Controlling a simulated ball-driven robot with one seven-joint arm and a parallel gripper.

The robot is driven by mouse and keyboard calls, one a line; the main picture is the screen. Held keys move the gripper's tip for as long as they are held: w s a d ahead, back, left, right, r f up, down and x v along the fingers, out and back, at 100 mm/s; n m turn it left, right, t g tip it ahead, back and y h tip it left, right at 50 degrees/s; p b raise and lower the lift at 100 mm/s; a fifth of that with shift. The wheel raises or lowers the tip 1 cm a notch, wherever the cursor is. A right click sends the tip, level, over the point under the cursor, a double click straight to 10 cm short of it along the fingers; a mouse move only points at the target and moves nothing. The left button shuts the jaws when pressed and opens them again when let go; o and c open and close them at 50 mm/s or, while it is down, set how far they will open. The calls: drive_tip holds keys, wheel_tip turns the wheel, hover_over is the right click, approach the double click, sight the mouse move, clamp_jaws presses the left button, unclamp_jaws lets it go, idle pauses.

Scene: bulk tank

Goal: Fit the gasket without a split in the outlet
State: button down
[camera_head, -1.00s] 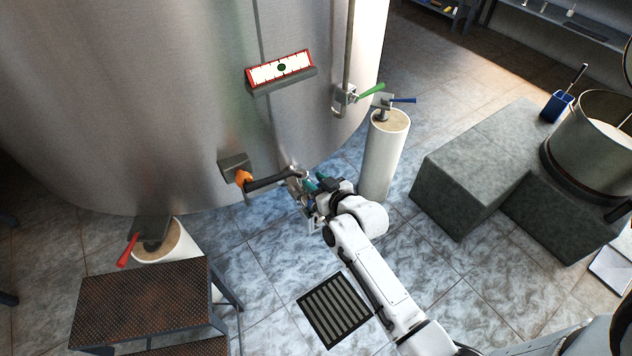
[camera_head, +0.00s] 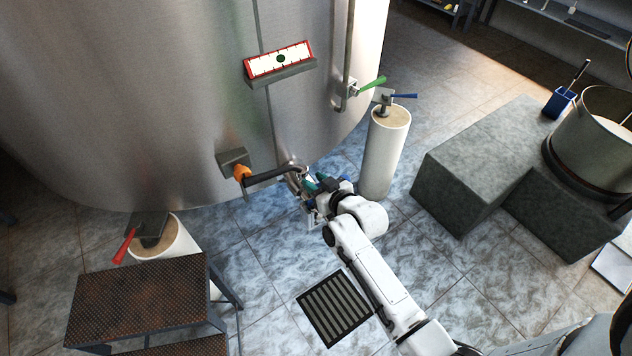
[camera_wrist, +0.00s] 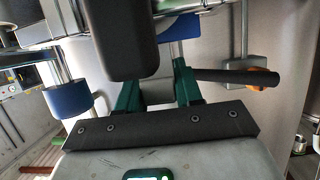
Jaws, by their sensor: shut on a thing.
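My gripper (camera_head: 314,185) is at the lower front of the steel tank (camera_head: 180,90), close against a small metal fitting (camera_head: 292,180) that looks like the outlet. In the wrist view its two green fingers (camera_wrist: 156,84) stand close together. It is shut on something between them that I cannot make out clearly. I cannot pick out a gasket in either view, and the outlet's mouth is hidden by the gripper. In the wrist view the handle (camera_wrist: 235,77) is right of the fingers.
A green-handled valve (camera_head: 352,88) is on a tank pipe. A white post (camera_head: 384,155) with a blue lever stands right of my gripper. A step stool (camera_head: 140,300) and red lever (camera_head: 124,245) are lower left. A floor drain (camera_head: 336,308) lies below. Grey blocks (camera_head: 470,170) stand right.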

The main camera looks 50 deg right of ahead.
drive_tip(key=shift+f+b, duration=0.8)
drive_tip(key=shift+f, duration=0.2)
drive_tip(key=c, duration=0.7)
unclamp_jaws()
drive_tip(key=shift+o, duration=0.2)
drive_tip(key=shift+s, duration=0.1)
drive_tip(key=v, duration=1)
drive_tip(key=shift+s, duration=0.3)
drive_tip(key=shift+a, duration=0.2)
drive_tip(key=s+a+f+n+g+y, duration=0.25)
drive_tip(key=s+a+g, duration=0.2)
drive_tip(key=a, duration=0.25)
drive_tip(key=s+a+g+y, duration=0.1)
drive_tip(key=s+a+g, duration=0.4)
drive_tip(key=s+g, duration=0.3)
drive_tip(key=s, duration=0.4)
drive_tip(key=shift+r, duration=0.35)
